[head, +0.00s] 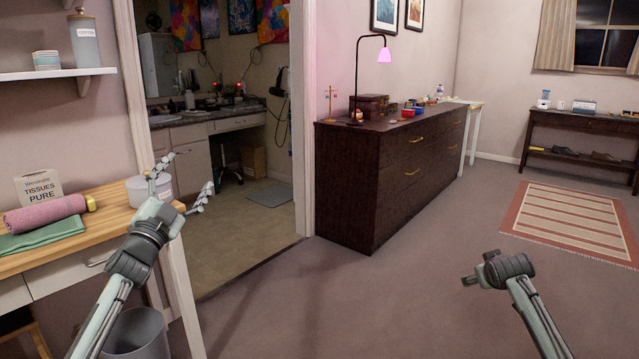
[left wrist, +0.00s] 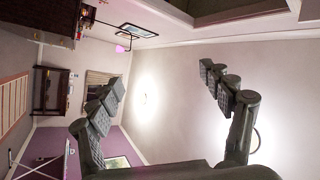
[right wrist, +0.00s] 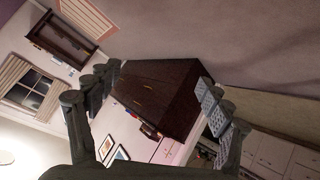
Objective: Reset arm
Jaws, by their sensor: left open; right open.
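My left gripper (head: 190,178) is raised at the left of the head view, in front of the doorway and near the wooden table's right end. Its fingers are spread and empty; they also show apart in the left wrist view (left wrist: 165,95). My right gripper (head: 474,281) is at the lower right of the head view, above bare floor, and its fingers are mostly hidden there. In the right wrist view its fingers (right wrist: 155,95) stand apart with nothing between them.
A wooden table (head: 100,222) at left bears a pink rolled towel (head: 44,213), a green cloth (head: 40,236), a tissue box (head: 38,188) and a white round container (head: 148,189). A grey bin (head: 135,335) stands below. A dark dresser (head: 375,175) stands mid-view. The central floor is clear.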

